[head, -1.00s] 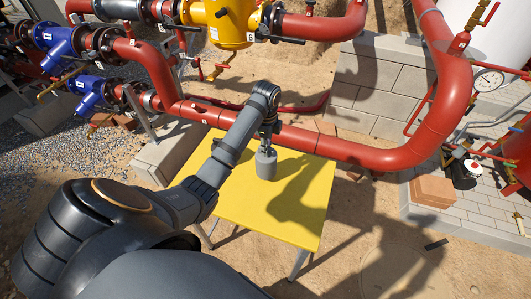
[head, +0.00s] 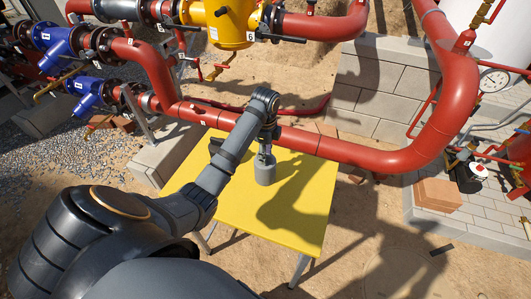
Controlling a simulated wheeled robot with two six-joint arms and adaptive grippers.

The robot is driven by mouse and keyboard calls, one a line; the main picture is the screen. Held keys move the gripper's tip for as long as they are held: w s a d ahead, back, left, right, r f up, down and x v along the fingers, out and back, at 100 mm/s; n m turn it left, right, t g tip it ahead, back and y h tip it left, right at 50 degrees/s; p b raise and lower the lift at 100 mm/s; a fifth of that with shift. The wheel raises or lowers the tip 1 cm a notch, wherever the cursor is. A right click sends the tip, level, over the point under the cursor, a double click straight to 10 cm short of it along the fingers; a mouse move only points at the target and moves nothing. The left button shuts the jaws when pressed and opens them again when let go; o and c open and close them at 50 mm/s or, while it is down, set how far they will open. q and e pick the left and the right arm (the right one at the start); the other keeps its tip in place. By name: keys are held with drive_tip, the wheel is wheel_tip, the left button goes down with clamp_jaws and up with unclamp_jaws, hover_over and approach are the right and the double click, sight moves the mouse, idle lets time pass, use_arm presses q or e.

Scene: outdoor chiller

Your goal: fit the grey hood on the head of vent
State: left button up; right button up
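The grey hood (head: 265,171) is a small grey cylinder with a thinner top part, upright at the middle of the yellow table (head: 300,236). My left gripper (head: 266,149) points down from above, its fingers at the thin top part of the hood. The fingers are small and dark here, and I cannot tell whether they are closed on it. Whether the hood touches the table is also unclear. I cannot make out which part is the vent. My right gripper is not in view.
A thick red pipe (head: 345,149) runs close behind the table and bends upward at the right. Blue valves (head: 62,47) and a yellow body (head: 228,22) stand at the back. A pressure gauge (head: 494,80) is at the right. Bare sand lies right of the table.

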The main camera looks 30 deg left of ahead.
use_arm(q)
drive_tip(key=shift+r, duration=0.1)
wheel_tip(320, 180, up, 12)
drive_tip(key=p, duration=1.1)
